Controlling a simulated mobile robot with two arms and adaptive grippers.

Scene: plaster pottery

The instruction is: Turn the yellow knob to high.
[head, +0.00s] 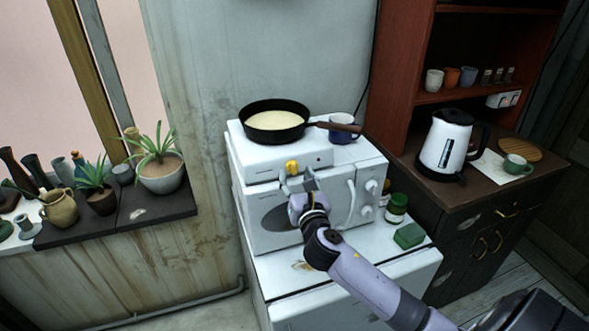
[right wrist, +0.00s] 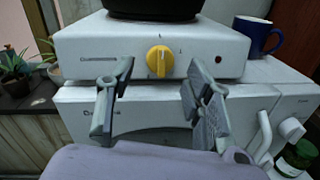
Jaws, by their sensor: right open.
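The yellow knob (head: 291,167) is on the front face of a white single-burner cooker (head: 256,163), which stands on a white microwave (head: 267,236). In the right wrist view the knob (right wrist: 159,60) is a yellow disc with a raised bar that stands about upright, with small marks around it on the panel. My right gripper (head: 298,179) is just in front of the knob, open and empty. In the right wrist view its fingers (right wrist: 158,82) are spread to the left and right of the knob, apart from it. My left gripper is in neither view.
A black pan (head: 275,121) with pale contents sits on the cooker. A blue mug (head: 342,129) stands behind its handle. A green sponge (head: 409,236) and a jar (head: 396,208) are right of the microwave. A kettle (head: 447,146) stands on the right cabinet.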

